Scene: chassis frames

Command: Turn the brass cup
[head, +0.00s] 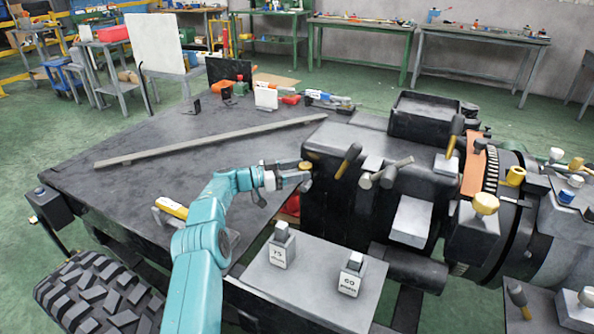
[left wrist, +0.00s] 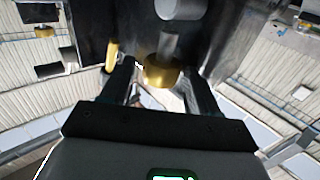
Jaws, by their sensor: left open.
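A small round brass cup (head: 306,165) sits on the left end of the dark machine block, at my left gripper's tips in the head view. It also shows in the left wrist view (left wrist: 162,72), on a grey stem between the two fingers. My left gripper (head: 296,178) is open, with a finger on either side of the cup in the left wrist view (left wrist: 160,82). I cannot tell whether either finger touches the cup. My right gripper is not in view.
Other brass knobs (head: 486,204) are farther right. A grey box with two labelled blocks (head: 320,285) stands in front.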

